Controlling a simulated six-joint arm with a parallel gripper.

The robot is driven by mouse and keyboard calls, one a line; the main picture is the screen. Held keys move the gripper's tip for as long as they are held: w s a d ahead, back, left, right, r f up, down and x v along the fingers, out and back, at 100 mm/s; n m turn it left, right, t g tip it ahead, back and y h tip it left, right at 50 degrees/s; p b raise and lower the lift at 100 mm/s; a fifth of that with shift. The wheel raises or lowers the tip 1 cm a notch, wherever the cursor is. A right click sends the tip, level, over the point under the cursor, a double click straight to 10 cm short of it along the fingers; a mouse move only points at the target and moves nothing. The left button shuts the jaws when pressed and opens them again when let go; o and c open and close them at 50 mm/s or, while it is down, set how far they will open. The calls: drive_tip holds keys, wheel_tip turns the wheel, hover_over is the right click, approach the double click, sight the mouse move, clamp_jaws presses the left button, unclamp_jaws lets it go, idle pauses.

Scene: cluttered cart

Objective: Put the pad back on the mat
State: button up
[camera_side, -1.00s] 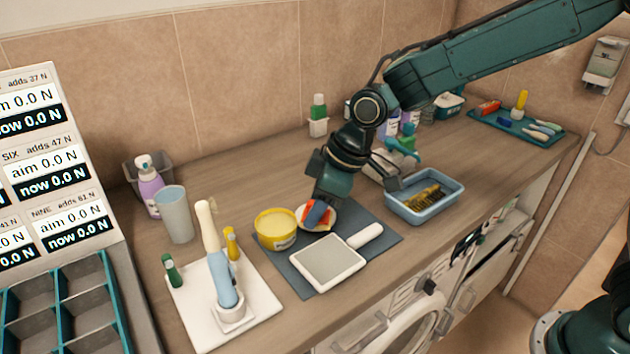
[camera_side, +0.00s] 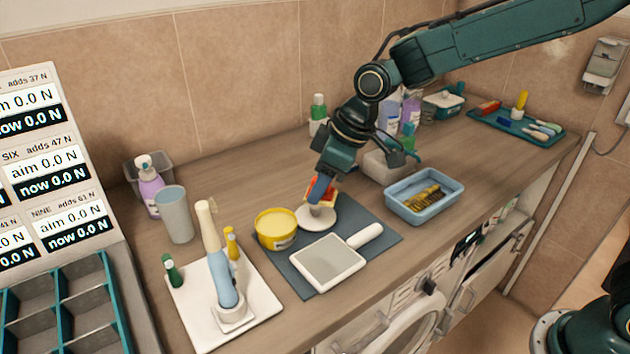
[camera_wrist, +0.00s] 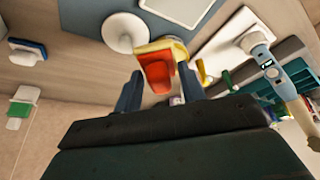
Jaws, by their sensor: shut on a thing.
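The pad (camera_side: 325,188), a small block with a red layer and a yellow layer, is between the fingers of my gripper (camera_side: 319,190). My gripper is shut on it and holds it above a white round dish with a raised knob (camera_side: 316,220). The dish stands on the far part of the blue-grey mat (camera_side: 365,218). In the wrist view the pad (camera_wrist: 155,72) shows between both fingers of my gripper (camera_wrist: 160,76), with the white dish (camera_wrist: 122,32) just beyond it. Part of the pad is hidden by a finger in the side view.
A white paddle-like tool (camera_side: 328,262) lies across the mat's near part. A yellow tub (camera_side: 276,235) stands at the mat's left edge. A blue tray (camera_side: 424,212) with a brush is to the right. A white board (camera_side: 200,315) with upright items is at left.

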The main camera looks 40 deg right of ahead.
drive_tip(key=w+d+r+m+h, duration=0.1)
drive_tip(key=w+d+r+m, duration=0.35)
drive_tip(key=d+r, duration=0.6)
drive_tip(key=shift+n+t, duration=0.4)
drive_tip(key=shift+n, duration=0.05)
drive_tip(key=f, duration=1.1)
drive_tip(key=d+f, duration=0.1)
drive_tip(key=f, duration=0.5)
drive_tip(key=shift+w+d, duration=0.1)
drive_tip(key=shift+w, duration=0.2)
drive_tip(key=shift+f, duration=0.15)
drive_tip(key=shift+f, duration=2.05)
drive_tip(key=shift+f, duration=0.1)
drive_tip(key=o, duration=1)
drive_tip(key=shift+o, duration=0.2)
